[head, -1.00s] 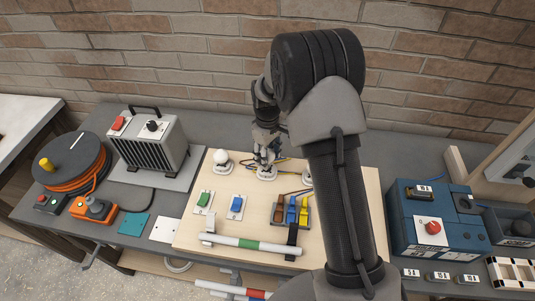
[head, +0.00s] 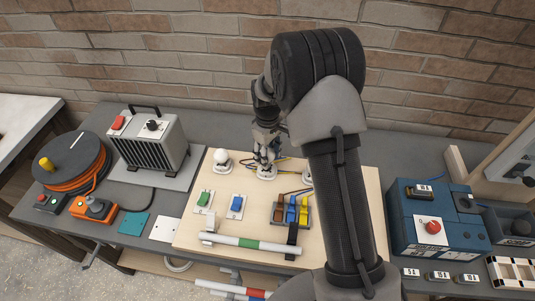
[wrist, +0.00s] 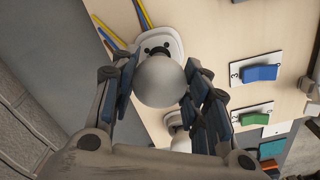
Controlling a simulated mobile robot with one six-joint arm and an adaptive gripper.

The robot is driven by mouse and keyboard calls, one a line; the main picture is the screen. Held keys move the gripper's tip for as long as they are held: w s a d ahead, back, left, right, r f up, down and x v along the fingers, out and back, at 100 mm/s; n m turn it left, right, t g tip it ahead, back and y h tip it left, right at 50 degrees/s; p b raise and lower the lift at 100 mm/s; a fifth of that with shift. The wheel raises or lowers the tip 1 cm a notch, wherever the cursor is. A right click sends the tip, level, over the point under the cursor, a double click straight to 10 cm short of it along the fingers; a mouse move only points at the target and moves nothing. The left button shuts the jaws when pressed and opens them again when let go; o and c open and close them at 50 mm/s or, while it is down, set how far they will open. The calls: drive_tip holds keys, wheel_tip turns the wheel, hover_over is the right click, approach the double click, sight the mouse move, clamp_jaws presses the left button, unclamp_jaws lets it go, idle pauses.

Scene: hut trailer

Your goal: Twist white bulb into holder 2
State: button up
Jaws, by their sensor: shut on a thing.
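The white bulb (wrist: 162,82) is between the two fingers of my gripper (wrist: 163,88) in the wrist view; the fingers are shut on its round glass. Beyond it is a white holder base (wrist: 165,40) with dark holes, the middle one on the board. The bulb hides the socket, so I cannot tell how deep it sits. In the head view my gripper (head: 265,158) points down over this middle holder (head: 266,175) and hides the bulb. Another white bulb (head: 221,156) stands in the left holder. A third holder (head: 307,178) is partly behind my arm.
The wooden board (head: 235,222) carries a green switch (head: 203,199), a blue switch (head: 236,204) and coloured levers (head: 292,211). A grey heater-like box (head: 150,145) stands left, a blue box (head: 428,215) right. A brick wall (head: 180,60) is behind.

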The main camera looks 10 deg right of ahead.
drive_tip(key=shift+f+b, duration=1.05)
drive_tip(key=shift+f, duration=0.6)
drive_tip(key=n, duration=0.3)
drive_tip(key=shift+n, duration=0.3)
drive_tip(key=n, duration=0.3)
idle(0.4)
drive_tip(key=o, duration=0.9)
